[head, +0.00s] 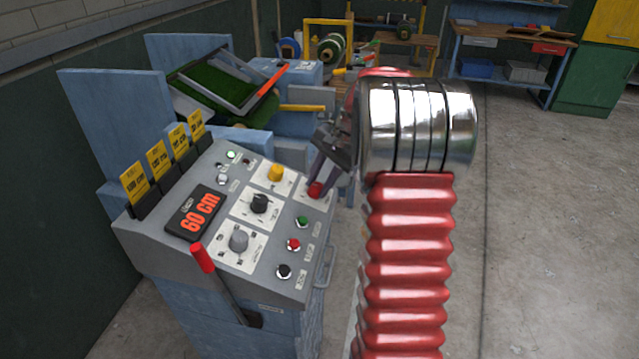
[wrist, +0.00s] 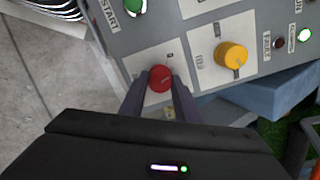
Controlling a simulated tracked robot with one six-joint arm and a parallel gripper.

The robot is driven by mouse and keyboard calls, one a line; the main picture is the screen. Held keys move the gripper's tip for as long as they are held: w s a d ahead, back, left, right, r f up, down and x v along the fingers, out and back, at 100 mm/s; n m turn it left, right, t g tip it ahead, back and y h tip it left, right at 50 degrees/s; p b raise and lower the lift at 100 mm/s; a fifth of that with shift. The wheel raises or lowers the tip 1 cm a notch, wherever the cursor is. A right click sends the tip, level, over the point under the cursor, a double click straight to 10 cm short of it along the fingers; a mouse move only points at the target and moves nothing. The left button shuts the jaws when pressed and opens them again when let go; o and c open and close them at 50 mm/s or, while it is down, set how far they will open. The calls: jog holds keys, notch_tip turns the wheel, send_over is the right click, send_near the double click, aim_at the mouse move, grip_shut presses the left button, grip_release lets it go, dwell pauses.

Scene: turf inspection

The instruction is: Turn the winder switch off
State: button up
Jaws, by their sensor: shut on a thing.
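A grey control panel (head: 180,236) carries a row of rotary knobs on white plates: a red knob (head: 315,190), a yellow knob (head: 276,172), a black knob (head: 259,203) and a grey knob (head: 239,240). I cannot read which one is labelled as the winder switch. My gripper (head: 321,172) is at the red knob at the panel's far right corner. In the wrist view, its two dark fingers are shut on the red knob (wrist: 160,76), one on each side. The yellow knob (wrist: 232,55) is free beside it.
A red-tipped lever (head: 203,258) stands up at the panel's front. Green (head: 302,222), red (head: 293,244) and black (head: 284,271) buttons line the right edge. A display (head: 195,212) reads 60 cm. A green lamp (head: 231,155) is lit. Open concrete floor (head: 550,220) lies right.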

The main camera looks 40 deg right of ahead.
jog(key=n, duration=0.5)
jog(key=shift+n, duration=0.4)
jog(key=o, duration=1)
jog(key=shift+o, duration=0.2)
jog(key=shift+r, duration=0.1)
jog(key=v, duration=1.3)
jog(key=shift+r, duration=0.3)
jog(key=shift+d, duration=0.1)
